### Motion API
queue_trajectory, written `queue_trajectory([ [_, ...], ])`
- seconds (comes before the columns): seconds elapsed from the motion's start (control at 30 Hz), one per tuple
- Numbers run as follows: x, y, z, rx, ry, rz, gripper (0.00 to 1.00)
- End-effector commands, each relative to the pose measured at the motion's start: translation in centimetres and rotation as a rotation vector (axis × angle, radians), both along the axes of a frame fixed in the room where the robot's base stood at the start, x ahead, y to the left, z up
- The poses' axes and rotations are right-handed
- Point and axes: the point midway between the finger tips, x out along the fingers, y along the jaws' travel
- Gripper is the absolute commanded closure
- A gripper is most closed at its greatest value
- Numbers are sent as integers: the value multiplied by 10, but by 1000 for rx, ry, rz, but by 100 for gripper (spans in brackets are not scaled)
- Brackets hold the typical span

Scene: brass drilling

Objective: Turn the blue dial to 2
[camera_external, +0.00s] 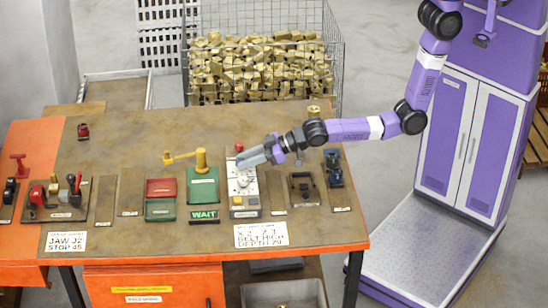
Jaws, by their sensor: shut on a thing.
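A narrow light grey control panel (243,201) lies on the brown-topped bench, right of the green boxes. My gripper (241,160) reaches in from the right, low over the panel's upper part. Its fingers are shut on what seems to be the blue dial. The fingers hide the dial, so its colour, pointer and setting cannot be read. A small round pale fitting (243,181) shows on the panel just below the fingers. A red button (239,147) shows just above them.
A dark clamp plate (304,189) and a blue device (333,168) stand to the right, under my arm. A white card (261,235) lies at the front edge. The bench's back is mostly clear.

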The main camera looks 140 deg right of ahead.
Motion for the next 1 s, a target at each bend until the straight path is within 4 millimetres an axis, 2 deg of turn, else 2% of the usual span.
queue_trajectory([
  [0.53, 1, 0, 0, 2, -2, -13, 100],
  [0.57, 1, 0, 0, 2, -2, -13, 65],
  [0.63, 1, 0, 0, 2, -2, -13, 51],
  [0.67, 1, 0, 0, 2, -2, -13, 49],
  [1.0, -1, 1, 0, 1, 0, -13, 49],
])
